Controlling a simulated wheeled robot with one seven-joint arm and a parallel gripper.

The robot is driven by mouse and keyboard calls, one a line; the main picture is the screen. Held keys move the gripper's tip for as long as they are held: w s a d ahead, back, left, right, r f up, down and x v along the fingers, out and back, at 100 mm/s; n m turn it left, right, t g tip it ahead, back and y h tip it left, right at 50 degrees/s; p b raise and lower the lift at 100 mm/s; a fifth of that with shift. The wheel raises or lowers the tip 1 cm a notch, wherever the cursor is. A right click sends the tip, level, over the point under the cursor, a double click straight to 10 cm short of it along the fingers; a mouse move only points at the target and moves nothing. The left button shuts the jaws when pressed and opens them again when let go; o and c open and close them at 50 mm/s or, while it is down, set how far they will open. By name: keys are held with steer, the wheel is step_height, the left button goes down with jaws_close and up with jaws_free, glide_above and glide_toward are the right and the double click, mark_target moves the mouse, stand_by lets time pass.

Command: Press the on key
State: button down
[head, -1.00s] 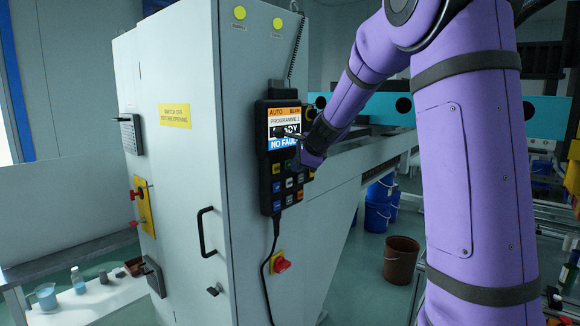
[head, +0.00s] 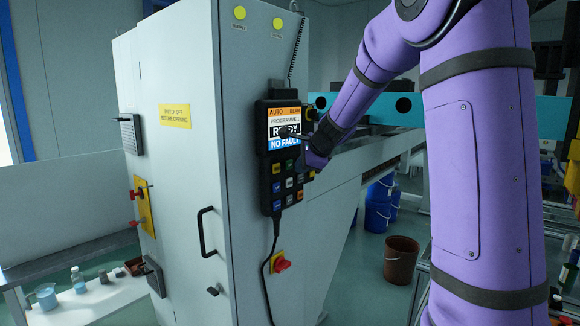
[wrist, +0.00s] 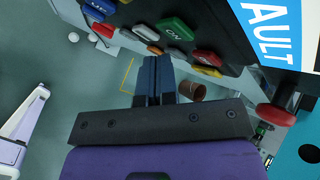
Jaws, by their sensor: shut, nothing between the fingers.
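The dark control pendant (head: 264,185) hangs on the side of the pale cabinet, with a lit screen (head: 275,116) above rows of coloured keys. A green key (head: 289,166) sits in the top row. In the wrist view the green key (wrist: 175,28) shows large, its short label too small to read surely, between a grey key and a red key (wrist: 208,57). My gripper (head: 284,132) is in front of the screen, covering part of its middle line. In the wrist view its dark fingers (wrist: 154,68) are together and empty, below the keys and apart from them.
A red knob (wrist: 275,114) sticks out beside the screen in the wrist view. A black handle (head: 205,232) and a red rotary switch (head: 281,263) are on the cabinet. A coiled cable hangs above the pendant. A brown bucket (head: 401,260) stands on the floor.

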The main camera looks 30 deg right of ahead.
steer(key=s, duration=0.1)
steer(key=s+d, duration=0.1)
steer(key=s, duration=0.2)
steer(key=shift+s+d, duration=0.35)
stand_by(0.9)
steer(key=s+a+r+n+g+y, duration=0.1)
steer(key=s+a+r+n, duration=0.1)
steer(key=s+a+n, duration=0.5)
steer(key=s+a+r+n+g+y, duration=0.1)
steer(key=s+a+r+n, duration=0.1)
steer(key=s+a+n, duration=0.6)
steer(key=s+f+n+g+h, duration=0.1)
steer(key=s+n, duration=0.2)
steer(key=s, duration=0.5)
steer(key=s+a+f+n+h, duration=0.1)
steer(key=s+n, duration=0.3)
steer(key=s, duration=0.5)
steer(key=shift+s+a+f+g+h, duration=0.3)
steer(key=shift+f+g+h, duration=0.1)
steer(key=shift+f+h, duration=0.2)
steer(key=shift+d, duration=0.1)
